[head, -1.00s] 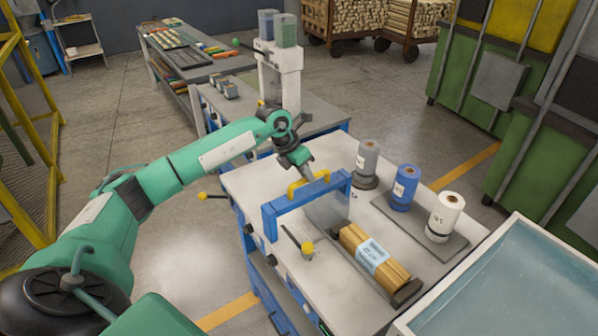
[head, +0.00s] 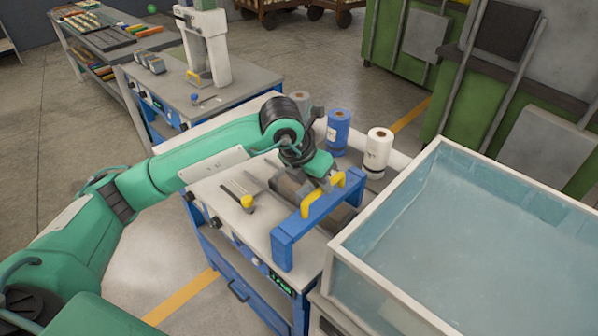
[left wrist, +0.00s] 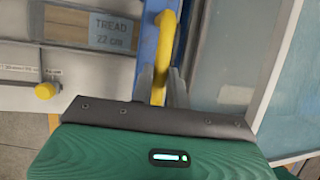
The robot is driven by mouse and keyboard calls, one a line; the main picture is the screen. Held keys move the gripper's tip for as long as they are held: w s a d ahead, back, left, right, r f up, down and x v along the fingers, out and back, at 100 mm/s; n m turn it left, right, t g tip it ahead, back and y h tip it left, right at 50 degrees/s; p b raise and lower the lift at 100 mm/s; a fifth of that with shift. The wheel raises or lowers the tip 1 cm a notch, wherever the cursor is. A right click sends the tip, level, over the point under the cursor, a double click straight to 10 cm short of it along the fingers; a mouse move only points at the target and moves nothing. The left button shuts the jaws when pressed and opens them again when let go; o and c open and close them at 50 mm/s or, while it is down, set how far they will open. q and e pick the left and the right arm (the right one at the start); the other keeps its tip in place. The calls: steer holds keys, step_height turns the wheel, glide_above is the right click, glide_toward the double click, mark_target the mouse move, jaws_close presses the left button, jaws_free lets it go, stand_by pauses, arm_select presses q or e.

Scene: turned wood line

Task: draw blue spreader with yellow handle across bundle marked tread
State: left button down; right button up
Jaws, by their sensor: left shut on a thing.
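The blue spreader (head: 305,218) stands across the near right part of the bundle on the bench, in the head view. My left gripper (head: 332,182) is shut on its yellow handle (head: 342,188). The handle also shows in the left wrist view (left wrist: 165,50), upright between the fingers. In that view the wooden bundle (left wrist: 68,27) lies left of the handle, with a pale blue label (left wrist: 114,36) reading TREAD 22 cm. In the head view my arm and the spreader hide most of the bundle. Contact between spreader and wood cannot be made out. My right gripper is not in view.
A blue roll (head: 338,132) and a white roll (head: 377,152) stand behind the spreader. A large pale-rimmed basin (head: 392,292) adjoins the bench at the right. A yellow-knobbed lever (head: 247,201) stands at the left of the bench top.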

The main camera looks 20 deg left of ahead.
arm_select(q)
steer(key=shift+s+d, duration=0.2)
steer(key=shift+d, duration=0.3)
steer(key=shift+s+d, duration=0.15)
steer(key=shift+d, duration=0.3)
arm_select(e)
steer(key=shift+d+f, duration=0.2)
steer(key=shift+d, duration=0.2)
arm_select(q)
steer(key=c, duration=1.7)
jaws_free()
steer(key=o, duration=0.3)
steer(key=shift+d, duration=0.2)
steer(key=shift+o, duration=0.2)
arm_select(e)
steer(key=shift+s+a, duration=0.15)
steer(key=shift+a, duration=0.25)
arm_select(q)
steer(key=shift+a, duration=0.1)
